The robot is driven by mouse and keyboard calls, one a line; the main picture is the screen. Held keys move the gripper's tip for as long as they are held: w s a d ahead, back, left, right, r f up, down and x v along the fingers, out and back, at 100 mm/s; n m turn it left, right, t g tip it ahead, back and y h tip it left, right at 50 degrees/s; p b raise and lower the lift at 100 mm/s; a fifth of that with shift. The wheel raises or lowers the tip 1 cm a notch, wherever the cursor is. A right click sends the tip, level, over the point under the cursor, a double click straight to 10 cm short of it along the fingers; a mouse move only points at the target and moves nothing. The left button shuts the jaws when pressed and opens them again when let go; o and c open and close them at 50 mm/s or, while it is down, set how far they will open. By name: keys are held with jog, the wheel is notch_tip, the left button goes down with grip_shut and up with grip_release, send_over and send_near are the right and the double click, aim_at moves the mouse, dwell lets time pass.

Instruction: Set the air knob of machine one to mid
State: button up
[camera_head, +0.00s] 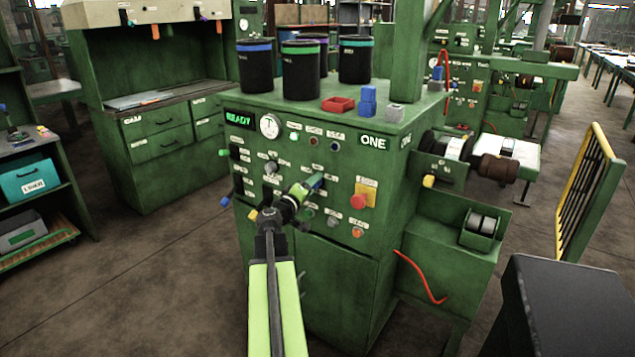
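Machine one (340,262) is a green cabinet marked ONE, with a lit READY sign (240,118) and a round white gauge (269,126) on its front panel. Several small knobs, lamps and switches sit below, including a grey knob (271,167). Their labels are too small to read, so I cannot tell which is the air knob or how it is set. My gripper (313,182) is in front of the middle of the panel, pointing up and right. It hides part of the panel behind it. I cannot tell whether it touches a control or whether its fingers are apart.
A red button on a yellow plate (364,196) is right of my gripper. A yellow-edged guard (588,195) stands at right. Floor at left is clear.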

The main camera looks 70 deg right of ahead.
jog(key=a, duration=0.7)
jog(key=shift+w+a+r, duration=0.15)
jog(key=shift+w+a, duration=0.05)
jog(key=shift+w, duration=0.25)
